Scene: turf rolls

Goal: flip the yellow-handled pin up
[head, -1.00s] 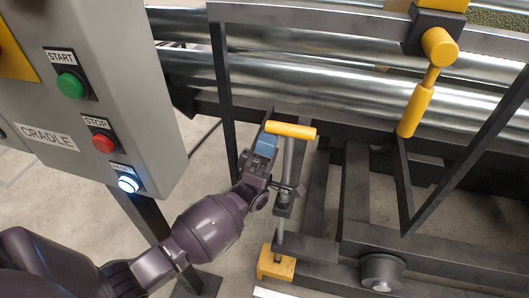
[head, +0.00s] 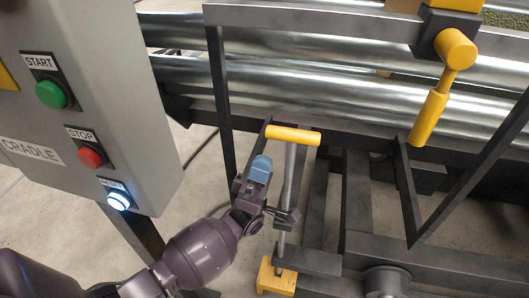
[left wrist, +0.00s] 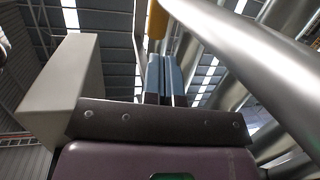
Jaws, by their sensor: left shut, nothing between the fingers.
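The pin is an upright steel rod (head: 287,190) with a yellow crossbar handle (head: 293,135) on top, in the middle of the head view. Its lower end stands at a yellow block (head: 277,277). My left gripper (head: 260,170) has blue fingertips, shut and empty, just left of the rod and below the handle in the picture. I see no clear contact with the pin. In the left wrist view the shut blue fingers (left wrist: 165,78) point up, with a yellow piece (left wrist: 158,18), probably the handle, beyond them. My right gripper is not in view.
A grey control box (head: 90,60) with green, red and lit buttons stands left of my arm. Behind are steel rollers (head: 300,80) and a dark frame (head: 225,120). A second yellow lever (head: 430,118) hangs from the rail at right.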

